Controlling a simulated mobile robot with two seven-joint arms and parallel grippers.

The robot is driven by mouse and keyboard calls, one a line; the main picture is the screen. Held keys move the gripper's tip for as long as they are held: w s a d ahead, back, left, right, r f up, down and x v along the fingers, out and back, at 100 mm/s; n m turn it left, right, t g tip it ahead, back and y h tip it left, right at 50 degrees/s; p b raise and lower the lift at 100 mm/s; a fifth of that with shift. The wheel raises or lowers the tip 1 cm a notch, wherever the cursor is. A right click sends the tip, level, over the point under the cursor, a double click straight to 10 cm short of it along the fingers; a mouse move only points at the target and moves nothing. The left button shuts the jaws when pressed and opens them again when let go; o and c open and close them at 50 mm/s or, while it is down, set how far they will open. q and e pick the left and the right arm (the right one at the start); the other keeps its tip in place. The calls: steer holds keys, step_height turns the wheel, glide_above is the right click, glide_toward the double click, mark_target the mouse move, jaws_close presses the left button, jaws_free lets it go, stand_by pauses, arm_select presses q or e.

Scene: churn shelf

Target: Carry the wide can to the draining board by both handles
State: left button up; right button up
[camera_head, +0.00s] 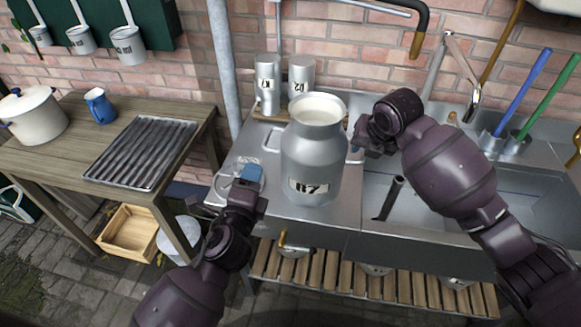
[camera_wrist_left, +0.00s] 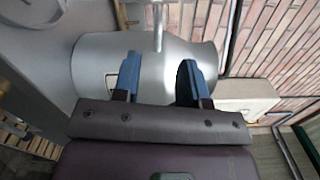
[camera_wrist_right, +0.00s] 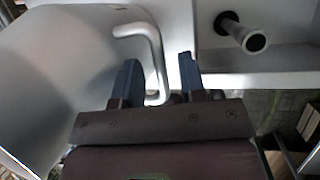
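The wide can (camera_head: 312,160) is a grey metal churn with an open pale top and a marked label. It stands upright on the metal counter left of the sink basin. My left gripper (camera_head: 250,172) is at its left side, open; in the left wrist view its fingers (camera_wrist_left: 158,80) point at the can, with a handle bar (camera_wrist_left: 158,22) just ahead between them. My right gripper (camera_head: 358,138) is at the can's right side; in the right wrist view its fingers (camera_wrist_right: 158,80) are open with the bent right handle (camera_wrist_right: 153,50) between them. A ridged metal draining board (camera_head: 140,152) lies on the wooden table.
Two smaller labelled cans (camera_head: 267,85) stand behind the wide can. The wooden table (camera_head: 85,155) also holds a white lidded pot (camera_head: 35,118) and a blue mug (camera_head: 99,106). A grey pipe (camera_head: 224,60) rises between table and counter. The draining board's top is clear.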

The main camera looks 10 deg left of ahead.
steer(key=v, duration=1)
arm_select(q)
steer(key=shift+a, duration=0.1)
arm_select(e)
steer(key=shift+s, duration=0.1)
arm_select(q)
steer(key=shift+s+a+p, duration=0.3)
steer(key=shift+s+a, duration=1.75)
steer(key=shift+s, duration=0.1)
arm_select(e)
steer(key=shift+r, duration=0.3)
